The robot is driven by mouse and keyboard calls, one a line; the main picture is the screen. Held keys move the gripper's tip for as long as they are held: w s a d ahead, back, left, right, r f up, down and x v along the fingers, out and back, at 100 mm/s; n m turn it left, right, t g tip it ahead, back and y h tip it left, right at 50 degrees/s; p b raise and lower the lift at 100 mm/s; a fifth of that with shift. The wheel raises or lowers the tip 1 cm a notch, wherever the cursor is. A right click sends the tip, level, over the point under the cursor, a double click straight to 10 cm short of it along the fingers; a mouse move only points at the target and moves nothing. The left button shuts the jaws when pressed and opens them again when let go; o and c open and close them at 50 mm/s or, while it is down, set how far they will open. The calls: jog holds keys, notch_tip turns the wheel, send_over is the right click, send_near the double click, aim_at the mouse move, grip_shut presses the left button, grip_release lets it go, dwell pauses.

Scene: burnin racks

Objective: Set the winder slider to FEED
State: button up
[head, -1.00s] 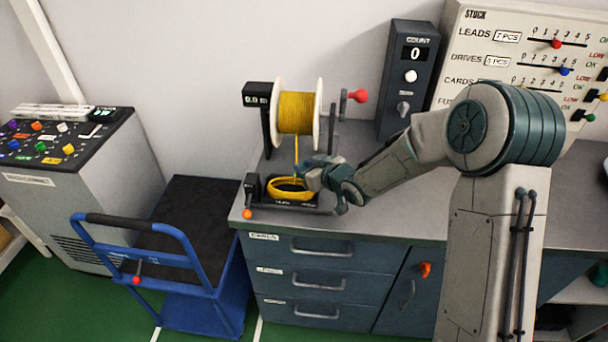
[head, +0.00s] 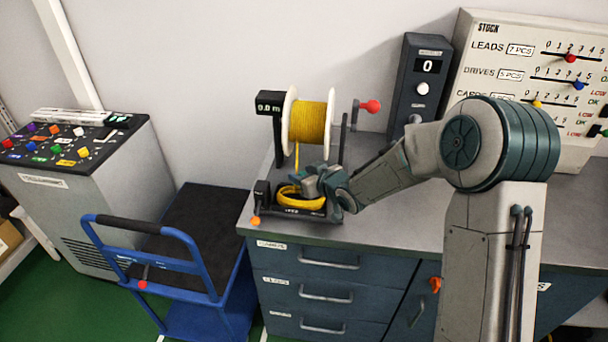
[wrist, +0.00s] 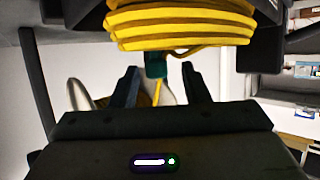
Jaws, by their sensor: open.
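The cable winder stands on the bench, with a yellow cable spool (head: 308,121) above a dark base (head: 325,215). A yellow coil (head: 298,203) lies in the base; it also shows at the top of the wrist view (wrist: 180,25). My gripper (head: 314,187) is at the coil's right rear, low over the base. In the wrist view my gripper (wrist: 160,80) is open, fingers apart, with a teal piece and yellow cable showing between or behind them. I cannot tell contact. An orange knob (head: 255,220) sits at the base's front left corner. Slider lettering is too small to read.
A red-knobbed crank (head: 370,106) sticks out right of the spool. A dark counter box (head: 418,80) and the stock board (head: 520,65) stand behind my arm. A blue trolley (head: 190,250) is left of the bench. The bench's front strip is clear.

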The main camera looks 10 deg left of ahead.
jog(key=v, duration=1.3)
jog(key=shift+s+d+r, duration=0.15)
jog(key=shift+d+r, duration=0.05)
jog(key=shift+d, duration=0.1)
jog(key=s+d+r+m+h, duration=0.1)
jog(key=s+d+m+h, duration=0.3)
jog(key=d, duration=0.5)
jog(key=s+d+r+m+h, duration=0.2)
jog(key=d+h, duration=0.4)
jog(key=d, duration=0.3)
jog(key=s+d+m+g, duration=0.2)
jog(key=s+g, duration=0.1)
jog(key=s, duration=0.5)
jog(key=s+d+m+g, duration=0.1)
jog(key=s+d+g, duration=0.1)
jog(key=s, duration=0.7)
jog(key=shift+r+m+g, duration=0.4)
jog(key=shift+r+g, duration=0.05)
jog(key=shift+g, duration=0.05)
